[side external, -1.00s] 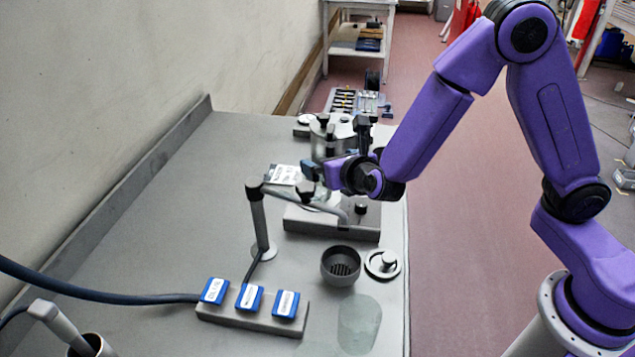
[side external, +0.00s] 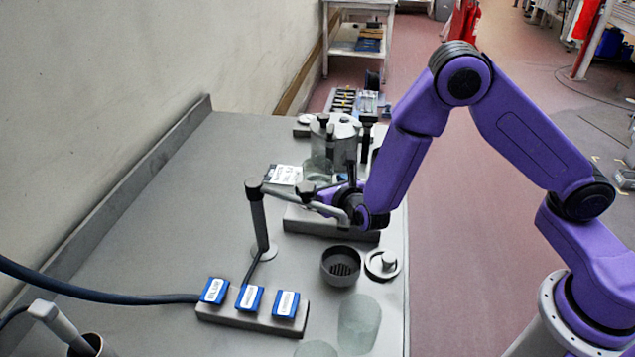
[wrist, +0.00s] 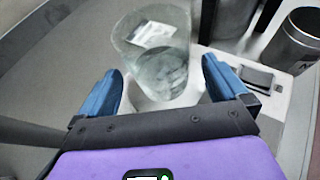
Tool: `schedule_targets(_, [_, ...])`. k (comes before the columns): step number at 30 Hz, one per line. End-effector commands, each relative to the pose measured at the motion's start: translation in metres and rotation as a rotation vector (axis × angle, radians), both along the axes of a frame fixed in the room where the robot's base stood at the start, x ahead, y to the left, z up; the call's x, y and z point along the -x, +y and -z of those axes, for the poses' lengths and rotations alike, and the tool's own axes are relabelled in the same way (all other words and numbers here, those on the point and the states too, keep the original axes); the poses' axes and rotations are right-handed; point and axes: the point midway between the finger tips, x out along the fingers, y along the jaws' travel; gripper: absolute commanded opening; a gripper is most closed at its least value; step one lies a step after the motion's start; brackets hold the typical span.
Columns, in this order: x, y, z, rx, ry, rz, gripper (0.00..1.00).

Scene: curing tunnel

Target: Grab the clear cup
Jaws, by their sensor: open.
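The clear cup (wrist: 155,62) shows in the wrist view, just beyond and between my fingertips, with a white label seen through its upper wall. In the side external view it appears as a faint see-through form (side external: 319,166) behind the stand's arm. My gripper (wrist: 161,70) is open, with one blue finger to each side of the cup's lower part. I see no clear contact between the fingers and the cup. In the side external view my gripper is largely hidden behind my wrist and the stand.
A metal canister (wrist: 290,42) stands right of the cup. A grey stand (side external: 258,220) with a bent arm is close to my wrist. Nearer the camera are a dark round bowl (side external: 340,266), a lid (side external: 382,264), a block of blue switches (side external: 250,305) and a see-through shape (side external: 359,322).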

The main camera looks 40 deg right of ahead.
Motion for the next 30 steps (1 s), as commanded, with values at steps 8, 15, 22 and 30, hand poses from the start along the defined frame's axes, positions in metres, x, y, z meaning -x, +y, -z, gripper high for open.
schedule_targets(8, [-0.029,-0.005,0.013,0.001,0.001,0.001,1.00])
schedule_targets(15, [-0.031,-0.005,0.013,0.001,0.001,0.000,1.00])
schedule_targets(22, [-0.031,-0.005,0.013,0.001,0.001,0.001,0.41])
schedule_targets(30, [-0.031,-0.005,0.012,0.000,0.000,0.000,0.41])
